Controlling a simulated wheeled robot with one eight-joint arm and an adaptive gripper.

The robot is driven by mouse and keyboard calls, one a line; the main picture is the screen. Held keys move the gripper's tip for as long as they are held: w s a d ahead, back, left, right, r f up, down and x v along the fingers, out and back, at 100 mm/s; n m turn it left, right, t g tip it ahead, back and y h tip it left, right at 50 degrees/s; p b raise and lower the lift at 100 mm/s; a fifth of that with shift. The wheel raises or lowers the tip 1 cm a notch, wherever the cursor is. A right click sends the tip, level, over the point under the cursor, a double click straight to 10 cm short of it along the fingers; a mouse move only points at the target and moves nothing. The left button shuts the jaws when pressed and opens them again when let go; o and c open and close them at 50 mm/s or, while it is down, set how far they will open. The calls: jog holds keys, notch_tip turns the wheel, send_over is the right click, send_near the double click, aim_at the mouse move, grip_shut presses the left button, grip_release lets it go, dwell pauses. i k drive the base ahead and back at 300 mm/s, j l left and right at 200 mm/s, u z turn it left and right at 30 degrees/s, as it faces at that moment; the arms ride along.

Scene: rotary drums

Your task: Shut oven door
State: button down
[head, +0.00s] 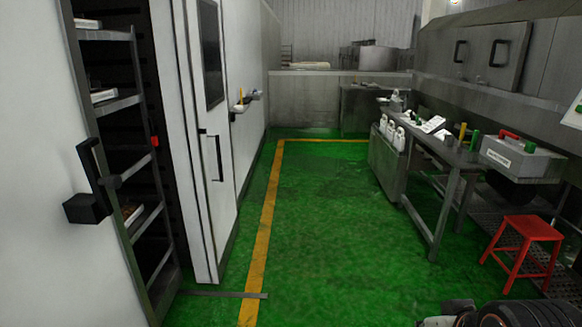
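A white oven door (35,215) fills the left edge of the head view and carries a black latch handle (95,185) near its right edge. The oven is open: a dark gap to the right of this panel shows a metal rack (130,105) with trays inside. Beyond the gap stands another white panel (180,130) with a dark window and a black bar handle (215,155). The hinge sides are not clear. A dark, rounded part at the bottom right appears to be my arm. My gripper's fingers are not visible, and nothing of mine touches the door.
The green floor (310,220) in the middle is clear, with a yellow line (265,225) along the oven side. A thin metal strip (225,295) lies near the oven.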

aim_at(199, 27)
jog(key=i+u, duration=0.2)
jog(key=i, duration=0.5)
jog(key=i+u, duration=0.15)
jog(key=i, duration=0.55)
jog(key=i+l+u, duration=0.2)
jog(key=i, duration=0.5)
jog(key=i+u, duration=0.2)
jog(key=i, duration=2.05)
